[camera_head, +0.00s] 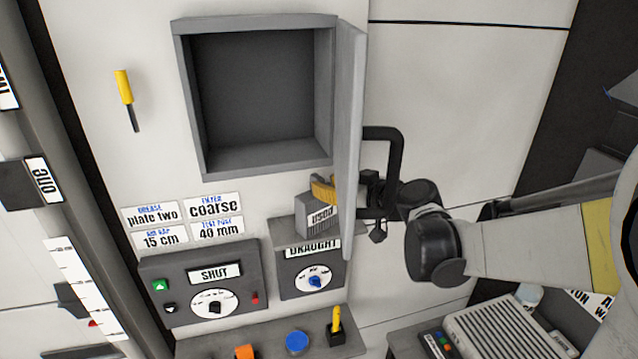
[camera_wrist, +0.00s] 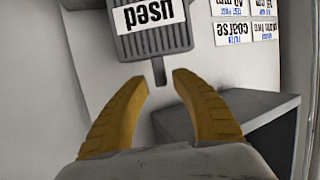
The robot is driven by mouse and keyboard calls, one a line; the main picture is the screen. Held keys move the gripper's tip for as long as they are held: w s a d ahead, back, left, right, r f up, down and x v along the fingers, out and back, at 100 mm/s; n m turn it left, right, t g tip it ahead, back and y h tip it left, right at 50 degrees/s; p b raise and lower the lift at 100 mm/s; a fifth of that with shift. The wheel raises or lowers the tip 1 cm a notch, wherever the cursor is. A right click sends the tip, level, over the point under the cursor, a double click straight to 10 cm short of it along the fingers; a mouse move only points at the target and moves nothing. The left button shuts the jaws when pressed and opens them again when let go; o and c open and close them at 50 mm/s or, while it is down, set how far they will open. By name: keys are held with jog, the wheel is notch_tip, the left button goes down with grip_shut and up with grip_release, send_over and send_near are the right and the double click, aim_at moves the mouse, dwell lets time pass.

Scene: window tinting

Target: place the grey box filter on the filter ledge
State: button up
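A grey ribbed box filter with a white "used" label (camera_head: 318,221) stands on a grey ledge (camera_head: 290,238) above the "DRAUGHT" panel. The filter also shows upside down at the top of the wrist view (camera_wrist: 152,28), with a narrow grey tab sticking out toward my fingers. My gripper (camera_head: 322,188) is at the top of the filter, partly hidden behind the open door. In the wrist view its yellow fingers (camera_wrist: 160,78) are apart, one on each side of the tab, with gaps visible. The filter's contact with the ledge is partly hidden.
An open, empty grey housing (camera_head: 265,95) is above the ledge. Its door (camera_head: 350,130) stands out close beside my gripper, with a black handle (camera_head: 396,160). A control panel marked "SHUT" (camera_head: 205,285) is at lower left. A lower shelf (camera_head: 270,348) holds small items.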

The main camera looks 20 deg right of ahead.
jog(key=v, duration=0.8)
jog(key=s+a+f+m+g+h, duration=0.1)
jog(key=s+a+f+g, duration=0.15)
jog(key=s, duration=0.25)
jog(key=s+a+f+g, duration=0.2)
jog(key=s+a+f, duration=0.1)
jog(key=s+a, duration=0.1)
jog(key=s+d+f+m+g+h, duration=0.2)
jog(key=s+f+m+h, duration=0.1)
jog(key=s, duration=0.7)
jog(key=shift+s+d+f+h, duration=0.2)
jog(key=shift+s+f+h, duration=0.1)
jog(key=shift+f+h, duration=0.35)
